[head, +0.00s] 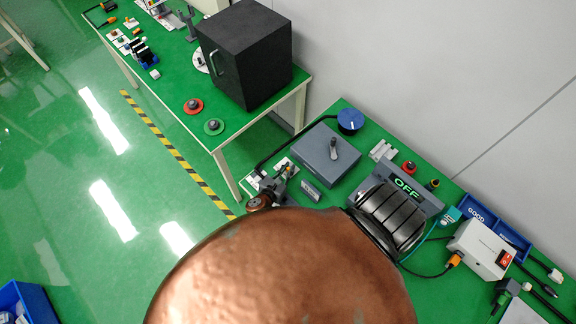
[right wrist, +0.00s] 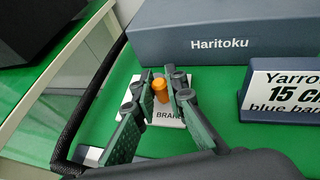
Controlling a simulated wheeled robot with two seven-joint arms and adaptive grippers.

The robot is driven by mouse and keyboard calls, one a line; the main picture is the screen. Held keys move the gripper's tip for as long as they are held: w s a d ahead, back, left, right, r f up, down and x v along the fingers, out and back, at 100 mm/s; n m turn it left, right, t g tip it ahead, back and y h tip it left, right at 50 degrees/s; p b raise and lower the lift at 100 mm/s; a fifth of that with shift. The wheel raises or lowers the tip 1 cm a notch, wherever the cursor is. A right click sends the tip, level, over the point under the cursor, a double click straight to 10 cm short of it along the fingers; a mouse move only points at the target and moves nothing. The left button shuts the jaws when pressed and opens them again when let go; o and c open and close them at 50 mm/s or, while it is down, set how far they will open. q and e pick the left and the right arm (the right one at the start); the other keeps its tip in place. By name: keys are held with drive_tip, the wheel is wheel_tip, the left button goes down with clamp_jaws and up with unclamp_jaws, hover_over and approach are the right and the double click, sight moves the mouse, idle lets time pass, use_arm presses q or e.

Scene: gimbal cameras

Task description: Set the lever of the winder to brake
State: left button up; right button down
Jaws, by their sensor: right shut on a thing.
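The winder's lever shows as an orange knob (right wrist: 160,91) over a white plate (right wrist: 168,116) lettered "BRAKE" in the right wrist view; part of the lettering is covered. My right gripper (right wrist: 163,84) has its two fingers on either side of the orange knob and is shut on it. In the head view my right gripper (head: 279,180) is at the near left corner of the green table, beside the grey box (head: 318,153). That box is marked "Haritoku" and has a grey crank-like handle (head: 333,148) on top. The lever's lower part is hidden. My left gripper is not in view.
A label stand (right wrist: 284,92) is right of the lever. A black cable (head: 290,143) runs around the grey box. My copper-coloured arm covers the lower middle.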

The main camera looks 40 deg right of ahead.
idle(0.3)
drive_tip(key=c, duration=1.9)
unclamp_jaws()
drive_tip(key=shift+c, duration=0.2)
drive_tip(key=shift+s+a, duration=0.1)
drive_tip(key=v, duration=1.1)
drive_tip(key=shift+s+a+r, duration=0.15)
drive_tip(key=shift+s+a, duration=0.1)
drive_tip(key=shift+s, duration=0.05)
drive_tip(key=shift+d, duration=0.1)
drive_tip(key=x, duration=1.2)
drive_tip(key=shift+w+b, duration=0.3)
drive_tip(key=shift+b, duration=0.45)
drive_tip(key=shift+r, duration=0.1)
